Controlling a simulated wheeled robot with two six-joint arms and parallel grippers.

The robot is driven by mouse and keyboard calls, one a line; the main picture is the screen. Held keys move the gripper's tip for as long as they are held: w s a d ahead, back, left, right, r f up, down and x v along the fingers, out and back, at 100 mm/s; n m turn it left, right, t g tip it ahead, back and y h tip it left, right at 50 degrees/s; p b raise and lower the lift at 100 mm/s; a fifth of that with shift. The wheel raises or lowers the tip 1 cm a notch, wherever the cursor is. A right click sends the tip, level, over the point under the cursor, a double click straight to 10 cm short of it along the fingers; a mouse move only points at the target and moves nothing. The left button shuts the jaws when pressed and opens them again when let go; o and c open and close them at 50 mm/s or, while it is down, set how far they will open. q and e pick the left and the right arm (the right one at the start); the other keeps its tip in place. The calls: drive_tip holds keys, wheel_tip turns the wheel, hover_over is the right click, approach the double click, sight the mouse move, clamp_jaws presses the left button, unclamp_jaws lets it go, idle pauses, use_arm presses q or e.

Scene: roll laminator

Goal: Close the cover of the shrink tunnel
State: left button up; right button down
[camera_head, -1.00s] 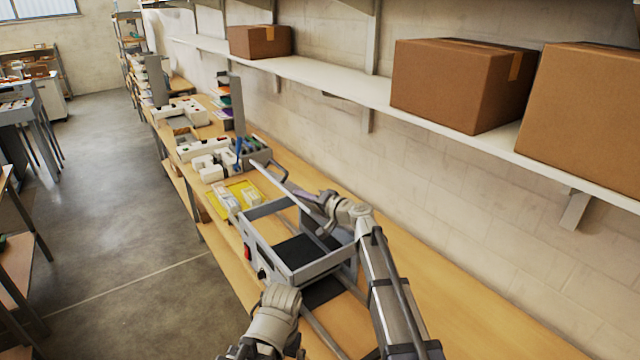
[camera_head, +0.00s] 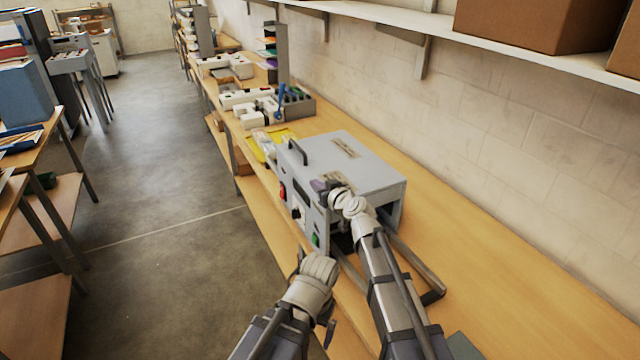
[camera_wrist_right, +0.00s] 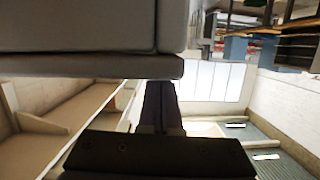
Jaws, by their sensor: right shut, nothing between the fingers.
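The shrink tunnel (camera_head: 312,205) is a grey box on the workbench, with a red switch, a dark knob and a green button on its left face. Its grey cover (camera_head: 365,165) lies over the top and looks level, with a dark handle (camera_head: 298,151) at its left edge. My right gripper (camera_head: 322,185) is shut and empty at the cover's near left edge. In the right wrist view its fingers (camera_wrist_right: 160,105) are close to a grey panel (camera_wrist_right: 80,30); contact is unclear. My left gripper (camera_head: 298,262) is low before the tunnel, its fingers mostly hidden.
Dark rails (camera_head: 410,262) extend from the tunnel's near end. Behind it are a yellow tray (camera_head: 256,148) and white items with a grey bin (camera_head: 292,105). A wall shelf (camera_head: 400,28) with cardboard boxes runs above. The bench to the right is clear.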

drive_tip(key=shift+a+f+n, duration=0.1)
drive_tip(key=shift+f+n, duration=0.2)
drive_tip(key=shift+f, duration=0.2)
drive_tip(key=shift+s+b, duration=0.1)
drive_tip(key=shift+b, duration=0.2)
drive_tip(key=shift+s, duration=0.15)
drive_tip(key=p+v, duration=0.2)
drive_tip(key=v, duration=0.5)
drive_tip(key=shift+s, duration=0.25)
drive_tip(key=shift+s+d, duration=0.1)
drive_tip(key=shift+d, duration=0.1)
